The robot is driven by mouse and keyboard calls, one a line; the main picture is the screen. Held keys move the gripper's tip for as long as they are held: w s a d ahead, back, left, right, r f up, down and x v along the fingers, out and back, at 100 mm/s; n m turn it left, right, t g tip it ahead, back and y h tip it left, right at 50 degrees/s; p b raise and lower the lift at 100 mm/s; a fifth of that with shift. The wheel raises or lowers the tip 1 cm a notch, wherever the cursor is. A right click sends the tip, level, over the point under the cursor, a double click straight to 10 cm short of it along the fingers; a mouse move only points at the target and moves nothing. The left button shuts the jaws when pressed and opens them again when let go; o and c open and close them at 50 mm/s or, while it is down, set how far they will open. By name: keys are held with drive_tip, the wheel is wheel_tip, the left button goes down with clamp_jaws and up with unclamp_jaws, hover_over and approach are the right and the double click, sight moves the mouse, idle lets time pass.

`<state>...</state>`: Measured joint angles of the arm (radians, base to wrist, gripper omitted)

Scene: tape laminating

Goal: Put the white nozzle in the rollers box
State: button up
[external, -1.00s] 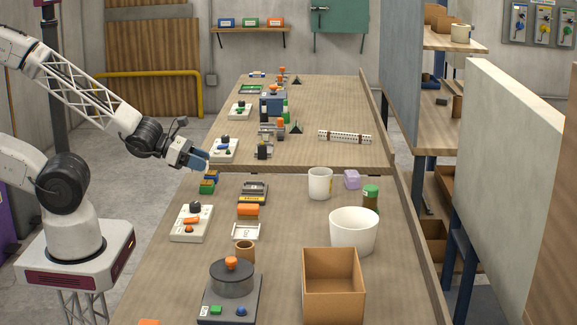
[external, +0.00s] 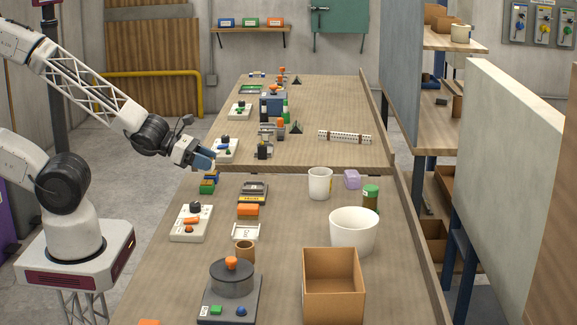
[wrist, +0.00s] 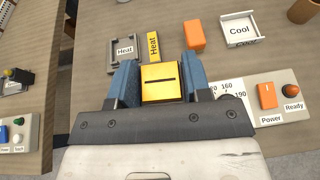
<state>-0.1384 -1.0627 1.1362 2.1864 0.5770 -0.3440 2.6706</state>
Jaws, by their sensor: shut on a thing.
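My gripper (external: 208,163) is over the left edge of the workbench, above a small stack of coloured blocks (external: 208,184). In the wrist view its blue fingers are closed on a yellow block (wrist: 162,82) with a dark slot in its top. I cannot make out a white nozzle for certain in either view. An open brown cardboard box (external: 333,293) stands at the front right, well apart from my gripper. I cannot tell whether it is the rollers box.
A white bowl (external: 354,231), a white cup (external: 320,184) and a green-lidded jar (external: 371,198) stand on the right. A control panel (external: 191,224), an orange block (external: 248,210), a brown cup (external: 245,250) and a round machine (external: 231,287) stand on the left. The bench middle is fairly clear.

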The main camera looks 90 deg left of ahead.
drive_tip(key=w+d+r+m+g+h, duration=0.1)
drive_tip(key=w+d, duration=0.4)
drive_tip(key=d, duration=0.7)
drive_tip(key=w+d+r+m+g+h, duration=0.1)
drive_tip(key=w+d+m+h, duration=0.3)
drive_tip(key=d, duration=0.8)
drive_tip(key=w+d+r+m+g+h, duration=0.2)
drive_tip(key=w+d+r+m+h, duration=0.1)
drive_tip(key=w+d, duration=0.5)
drive_tip(key=d, duration=0.3)
drive_tip(key=shift+d+r+h, duration=0.2)
drive_tip(key=shift+d+h, duration=0.1)
drive_tip(key=shift+d, duration=0.1)
drive_tip(key=w+d, duration=0.3)
drive_tip(key=w, duration=0.4)
drive_tip(key=w+d+f, duration=0.1)
drive_tip(key=w+d, duration=0.3)
drive_tip(key=w, duration=0.3)
drive_tip(key=shift+f, duration=0.25)
drive_tip(key=shift+d, duration=0.1)
drive_tip(key=shift+f, duration=1.75)
drive_tip(key=shift+f, duration=0.6)
